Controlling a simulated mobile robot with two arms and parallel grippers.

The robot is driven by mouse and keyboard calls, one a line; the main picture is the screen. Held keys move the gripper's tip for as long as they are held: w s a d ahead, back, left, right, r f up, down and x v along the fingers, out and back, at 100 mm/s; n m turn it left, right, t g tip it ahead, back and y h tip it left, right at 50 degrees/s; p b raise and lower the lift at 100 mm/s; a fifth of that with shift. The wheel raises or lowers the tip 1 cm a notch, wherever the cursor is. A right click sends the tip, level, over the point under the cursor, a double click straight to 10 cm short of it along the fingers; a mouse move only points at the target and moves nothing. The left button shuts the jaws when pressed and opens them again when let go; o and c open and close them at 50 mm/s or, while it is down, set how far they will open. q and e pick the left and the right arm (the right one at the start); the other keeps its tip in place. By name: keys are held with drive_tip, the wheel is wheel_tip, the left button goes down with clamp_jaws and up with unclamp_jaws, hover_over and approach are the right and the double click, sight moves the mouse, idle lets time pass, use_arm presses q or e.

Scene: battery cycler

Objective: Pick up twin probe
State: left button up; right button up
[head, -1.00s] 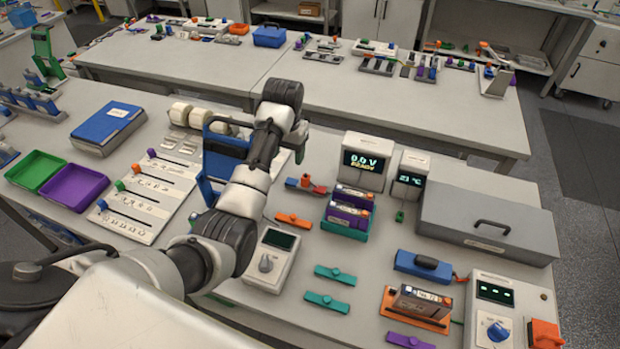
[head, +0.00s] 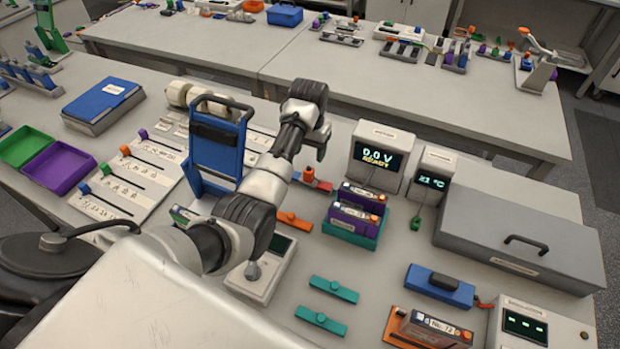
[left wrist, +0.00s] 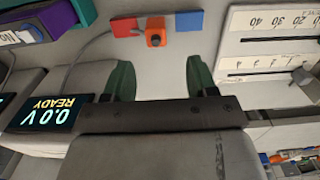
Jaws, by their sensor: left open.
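The twin probe, by its look, is a small orange block (left wrist: 155,32) between a red and a blue piece in the left wrist view. A thin cable runs from there toward the 0.0 V meter. In the head view the red and orange part (head: 310,176) shows beside my forearm, which partly hides it. My left gripper (head: 322,150) hangs pointing down above the table near the meter. In the left wrist view its two green fingers (left wrist: 160,75) are apart and empty. The orange block lies beyond their tips, roughly between them, not gripped. My right gripper is not in view.
The 0.0 V meter (head: 378,158) and a smaller 21 °C display (head: 431,176) stand to the right. A tall blue frame (head: 216,150) stands left of my arm. A grey case (head: 520,235) lies at right.

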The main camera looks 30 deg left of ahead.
sight(309, 169)
use_arm(q)
drive_tip(key=shift+s+f, duration=0.2)
drive_tip(key=shift+f, duration=0.45)
drive_tip(key=shift+d+f+p, duration=0.1)
drive_tip(key=shift+f+p, duration=0.2)
drive_tip(key=shift+f, duration=0.1)
drive_tip(key=f, duration=0.2)
drive_tip(key=f+p, duration=0.1)
drive_tip(key=shift+s+d+f, duration=0.15)
drive_tip(key=shift+s+f, duration=0.15)
drive_tip(key=shift+f, duration=0.55)
clamp_jaws()
wheel_tip(309, 169, up, 10)
drive_tip(key=shift+r+b, duration=0.1)
drive_tip(key=shift+b, duration=0.6)
